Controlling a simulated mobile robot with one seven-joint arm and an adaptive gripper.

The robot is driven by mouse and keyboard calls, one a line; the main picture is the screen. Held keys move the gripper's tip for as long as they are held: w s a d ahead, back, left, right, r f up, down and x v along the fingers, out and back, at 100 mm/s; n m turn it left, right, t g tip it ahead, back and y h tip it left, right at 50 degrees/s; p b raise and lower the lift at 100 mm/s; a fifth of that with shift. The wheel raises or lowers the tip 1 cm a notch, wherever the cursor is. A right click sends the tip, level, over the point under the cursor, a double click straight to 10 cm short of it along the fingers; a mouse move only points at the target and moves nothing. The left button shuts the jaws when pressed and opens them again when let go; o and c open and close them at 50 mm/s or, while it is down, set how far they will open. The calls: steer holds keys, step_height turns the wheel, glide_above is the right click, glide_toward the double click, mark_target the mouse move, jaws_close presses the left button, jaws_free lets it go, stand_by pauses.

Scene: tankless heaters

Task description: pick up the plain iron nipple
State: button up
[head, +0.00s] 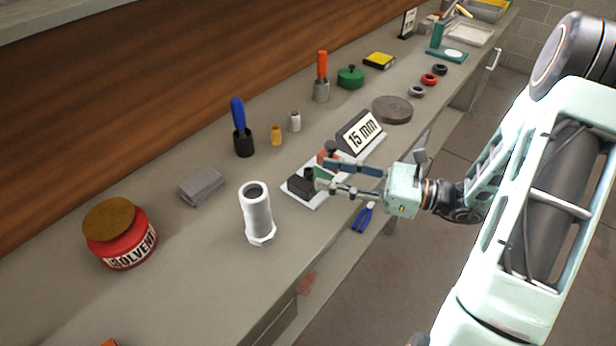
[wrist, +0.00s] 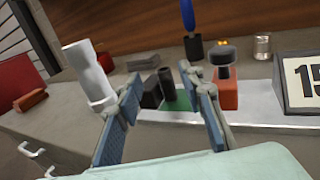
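A short dark tube (wrist: 168,84), which looks like the plain iron nipple, stands upright on a green patch (wrist: 183,103) of the white tray. A dark block (wrist: 151,92) is close at its left. My gripper (head: 326,172) is open over the tray, reaching in from the right. In the wrist view its blue-padded fingers lie on either side of the tube and block, with nothing visibly gripped.
An orange block with a dark knob (wrist: 224,88) stands just right of my fingers. The "15 mm" sign (head: 360,133) is behind. A large white pipe fitting (head: 257,212) stands left of the tray.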

mark_target(309, 170)
steer(key=x, duration=0.5)
steer(key=shift+w+a+f, duration=0.15)
steer(key=shift+w+f, duration=0.05)
steer(key=shift+f, duration=0.05)
jaws_close()
